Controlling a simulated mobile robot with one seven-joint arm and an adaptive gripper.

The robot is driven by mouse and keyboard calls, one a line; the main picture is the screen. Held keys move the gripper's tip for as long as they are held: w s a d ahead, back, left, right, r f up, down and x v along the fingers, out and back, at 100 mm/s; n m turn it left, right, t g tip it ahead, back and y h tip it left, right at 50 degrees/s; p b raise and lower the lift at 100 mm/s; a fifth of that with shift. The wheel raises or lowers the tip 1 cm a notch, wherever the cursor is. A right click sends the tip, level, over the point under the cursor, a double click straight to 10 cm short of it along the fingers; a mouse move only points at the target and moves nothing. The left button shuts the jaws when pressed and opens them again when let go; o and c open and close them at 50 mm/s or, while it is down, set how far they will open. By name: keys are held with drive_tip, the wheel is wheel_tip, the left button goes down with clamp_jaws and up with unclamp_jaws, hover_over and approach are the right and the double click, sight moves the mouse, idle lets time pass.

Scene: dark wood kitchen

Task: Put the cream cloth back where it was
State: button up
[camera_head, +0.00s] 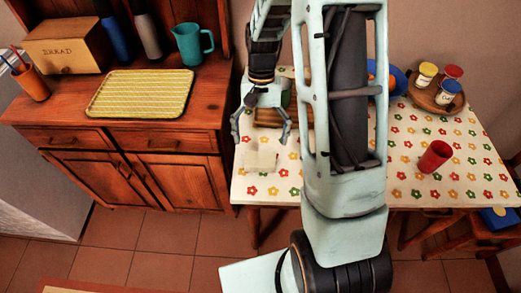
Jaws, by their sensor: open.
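The cream cloth (262,160) shows as a small pale patch at the left front of the flowered table. It looks folded, and its outline is hard to tell from the pale tablecloth (330,190). My gripper (261,139) points down just above and behind the cloth in the picture. Its two fingers are spread wide with nothing between them. I cannot tell how high the fingertips are above the table.
A brown wooden box (268,118) is partly hidden behind my gripper. A red cup (434,156) and a round wooden tray (426,101) with small pots stand at right.

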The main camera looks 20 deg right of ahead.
drive_tip(key=v, duration=0.5)
drive_tip(key=shift+w+r, duration=0.1)
drive_tip(key=shift+r, duration=0.1)
